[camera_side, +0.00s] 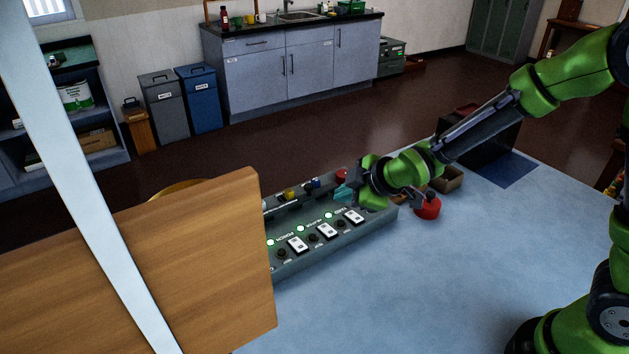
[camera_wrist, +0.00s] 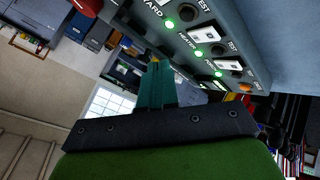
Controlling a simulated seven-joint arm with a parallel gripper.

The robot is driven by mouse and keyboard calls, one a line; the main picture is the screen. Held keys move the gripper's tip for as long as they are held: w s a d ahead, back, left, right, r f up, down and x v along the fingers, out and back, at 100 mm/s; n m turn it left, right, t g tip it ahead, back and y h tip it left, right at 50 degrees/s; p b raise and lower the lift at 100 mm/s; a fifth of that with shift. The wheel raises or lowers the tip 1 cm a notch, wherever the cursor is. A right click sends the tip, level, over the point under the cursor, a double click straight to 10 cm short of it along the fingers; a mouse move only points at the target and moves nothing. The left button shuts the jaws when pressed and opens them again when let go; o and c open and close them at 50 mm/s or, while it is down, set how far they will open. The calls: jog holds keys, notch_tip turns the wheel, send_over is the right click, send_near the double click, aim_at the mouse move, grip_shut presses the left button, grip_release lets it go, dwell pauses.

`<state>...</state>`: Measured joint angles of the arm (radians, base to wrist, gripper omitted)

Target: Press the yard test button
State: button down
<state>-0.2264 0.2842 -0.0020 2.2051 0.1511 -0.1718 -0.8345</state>
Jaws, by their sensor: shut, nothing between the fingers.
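The grey control panel (camera_side: 330,245) lies on the table with a row of white rocker switches, black round test buttons and lit green lamps. In the side view the yard test button seems to be the rightmost black one (camera_side: 340,225); its lettering is too small to be sure. In the wrist view a black button (camera_wrist: 188,14) sits beside a TEST label, near the YARD lettering at the top edge. My gripper (camera_side: 343,192) is shut and empty, its teal fingers above the panel's right part, apart from the button. The fingers (camera_wrist: 155,70) also show in the wrist view.
A red round object (camera_side: 427,207) stands right of the panel. Small yellow and blue parts (camera_side: 290,195) are along the panel's back. The table in front is clear.

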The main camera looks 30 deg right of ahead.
send_over(343, 228)
jog(key=shift+f, duration=2.2)
jog(key=shift+f, duration=0.15)
jog(key=shift+f, duration=0.25)
jog(key=shift+f, duration=0.4)
dwell(0.9)
jog(key=shift+r, duration=0.8)
notch_tip(343, 228, up, 5)
jog(key=shift+r, duration=0.1)
dwell(0.4)
